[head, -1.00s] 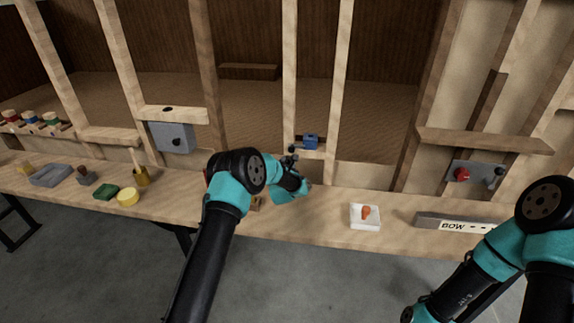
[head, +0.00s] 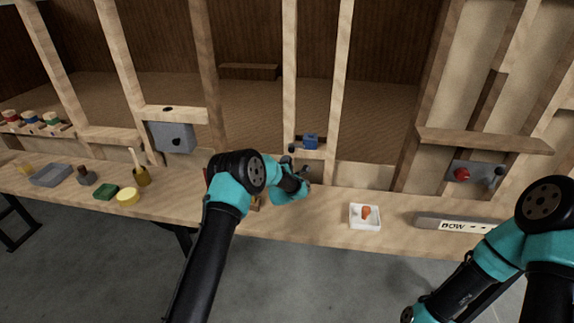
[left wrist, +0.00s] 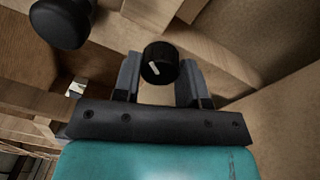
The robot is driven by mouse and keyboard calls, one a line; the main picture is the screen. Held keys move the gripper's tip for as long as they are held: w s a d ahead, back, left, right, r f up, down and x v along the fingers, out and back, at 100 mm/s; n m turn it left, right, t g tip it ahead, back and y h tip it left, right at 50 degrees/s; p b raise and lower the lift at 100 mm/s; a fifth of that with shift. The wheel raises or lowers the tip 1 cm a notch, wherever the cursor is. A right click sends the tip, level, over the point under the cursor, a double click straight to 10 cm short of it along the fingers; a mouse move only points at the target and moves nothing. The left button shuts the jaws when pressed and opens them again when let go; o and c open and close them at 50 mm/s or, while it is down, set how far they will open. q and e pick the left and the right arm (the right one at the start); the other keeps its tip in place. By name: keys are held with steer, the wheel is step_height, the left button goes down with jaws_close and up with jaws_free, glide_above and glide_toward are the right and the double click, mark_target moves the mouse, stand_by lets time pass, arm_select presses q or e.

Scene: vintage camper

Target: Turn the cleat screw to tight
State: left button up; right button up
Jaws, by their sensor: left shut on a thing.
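The cleat screw appears as a round black knob with a white mark (left wrist: 160,62) in the left wrist view. The mark slants, running from upper left to lower right. My left gripper (left wrist: 160,82) has one finger on each side of this knob and is shut on it. In the head view my left gripper (head: 298,178) is at the back of the bench, just below the blue fitting, and my own wrist hides most of the knob there. My right arm comes in at the lower right; its gripper is not in view.
A blue fitting (head: 310,141) with a black knob sits on a crosspiece between studs just above my left gripper. A larger black knob (left wrist: 62,20) is close by in the left wrist view. A white tray (head: 365,226) with an orange item stands to the right.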

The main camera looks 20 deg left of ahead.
arm_select(q)
steer(key=m, duration=0.8)
steer(key=m+h, duration=0.1)
steer(key=m, duration=0.8)
steer(key=shift+a+h, duration=0.1)
steer(key=shift+h, duration=0.2)
steer(key=o, duration=0.9)
steer(key=shift+s, duration=0.1)
steer(key=s, duration=0.7)
steer(key=shift+s+d+f, duration=0.2)
steer(key=shift+d, duration=0.1)
